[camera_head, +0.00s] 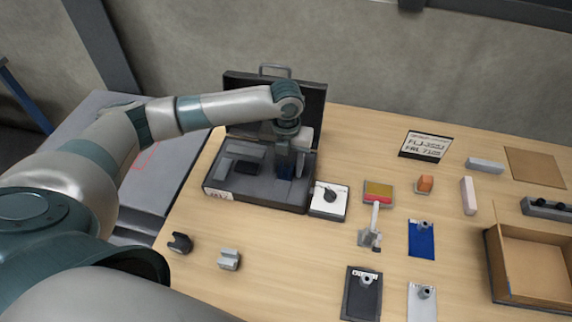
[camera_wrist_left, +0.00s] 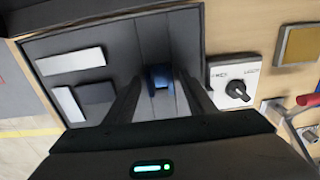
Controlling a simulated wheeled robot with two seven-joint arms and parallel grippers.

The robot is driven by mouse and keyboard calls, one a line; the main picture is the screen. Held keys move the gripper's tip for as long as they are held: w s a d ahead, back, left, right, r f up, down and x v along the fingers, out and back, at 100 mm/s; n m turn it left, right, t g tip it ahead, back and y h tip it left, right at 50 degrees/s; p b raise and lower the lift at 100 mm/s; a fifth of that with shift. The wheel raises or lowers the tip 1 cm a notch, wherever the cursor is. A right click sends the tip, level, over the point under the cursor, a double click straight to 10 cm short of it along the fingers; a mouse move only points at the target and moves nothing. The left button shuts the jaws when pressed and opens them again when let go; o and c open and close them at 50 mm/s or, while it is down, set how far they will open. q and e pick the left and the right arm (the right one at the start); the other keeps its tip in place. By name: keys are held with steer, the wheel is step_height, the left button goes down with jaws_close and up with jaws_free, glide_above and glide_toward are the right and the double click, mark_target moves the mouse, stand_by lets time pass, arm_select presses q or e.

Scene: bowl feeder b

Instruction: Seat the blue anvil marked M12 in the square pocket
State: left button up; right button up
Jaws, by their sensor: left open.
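A dark open case (camera_head: 255,190) stands at the back left of the table, with its lid raised behind. My left gripper (camera_head: 286,172) points down into the right part of the case. A blue piece (camera_wrist_left: 160,75) lies low in a dark slot there, seen between the two open fingers (camera_wrist_left: 161,92) in the left wrist view. In the head view the gripper mostly hides it. No M12 marking is readable. I cannot make out a square pocket for certain. My right gripper is not in view.
A white plate with a black knob (camera_head: 328,200) sits just right of the case. A metal fixture (camera_head: 370,238), a blue plate (camera_head: 421,241) and an open wooden box (camera_head: 530,290) are further right. Two small blocks stand at the front left, including a grey one (camera_head: 229,259).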

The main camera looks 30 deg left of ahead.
mark_target(286, 174)
arm_select(q)
steer(key=shift+r, duration=0.1)
steer(key=shift+r, duration=0.5)
step_height(286, 174, up, 11)
steer(key=b, duration=0.3)
stand_by(0.5)
